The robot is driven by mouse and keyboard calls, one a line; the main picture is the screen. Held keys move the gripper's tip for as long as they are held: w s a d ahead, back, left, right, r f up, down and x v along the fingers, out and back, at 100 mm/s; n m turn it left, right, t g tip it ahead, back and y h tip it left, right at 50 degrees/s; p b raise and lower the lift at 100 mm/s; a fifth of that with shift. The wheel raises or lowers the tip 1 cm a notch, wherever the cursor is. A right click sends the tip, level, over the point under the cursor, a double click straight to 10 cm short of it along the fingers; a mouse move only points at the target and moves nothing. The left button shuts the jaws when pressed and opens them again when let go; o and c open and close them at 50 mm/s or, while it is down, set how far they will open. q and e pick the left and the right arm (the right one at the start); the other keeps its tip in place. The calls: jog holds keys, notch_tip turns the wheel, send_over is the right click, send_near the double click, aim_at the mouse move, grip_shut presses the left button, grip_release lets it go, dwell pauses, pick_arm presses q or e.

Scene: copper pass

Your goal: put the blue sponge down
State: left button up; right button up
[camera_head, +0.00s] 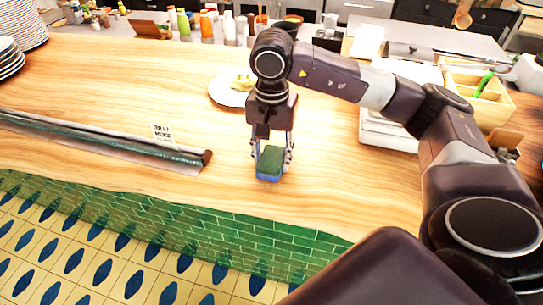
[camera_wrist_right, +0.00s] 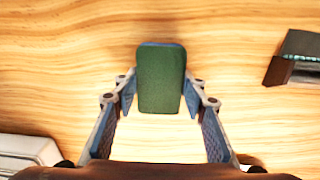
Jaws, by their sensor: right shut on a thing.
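The blue sponge (camera_head: 270,162) has a green top face and a blue lower edge. My right gripper (camera_head: 271,158) is shut on it, one finger on each side, over the wooden counter near its front edge. In the right wrist view the sponge (camera_wrist_right: 161,78) sits between the two fingertips (camera_wrist_right: 160,88), green face toward the camera. A shadow lies on the wood around it; I cannot tell whether the sponge touches the counter. My left gripper is not in view.
A white plate with food (camera_head: 229,93) stands behind the gripper. A long dark roll (camera_head: 120,142) with a small sign (camera_head: 162,133) lies to the left. A wooden box (camera_head: 478,98) and stacked plates (camera_head: 20,30) stand farther off. The wood (camera_head: 215,205) around the sponge is clear.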

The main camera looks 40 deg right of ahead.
aim_at(271, 158)
jog(key=shift+f, duration=0.2)
jog(key=o, duration=1)
jog(key=shift+r, duration=0.1)
jog(key=shift+r, duration=0.25)
notch_tip(271, 158, up, 4)
jog(key=shift+w+r+b, duration=0.1)
jog(key=shift+r+b, duration=0.1)
jog(key=shift+b, duration=0.55)
jog(key=shift+r+p, duration=0.45)
jog(key=shift+r, duration=3.25)
jog(key=shift+f, duration=0.1)
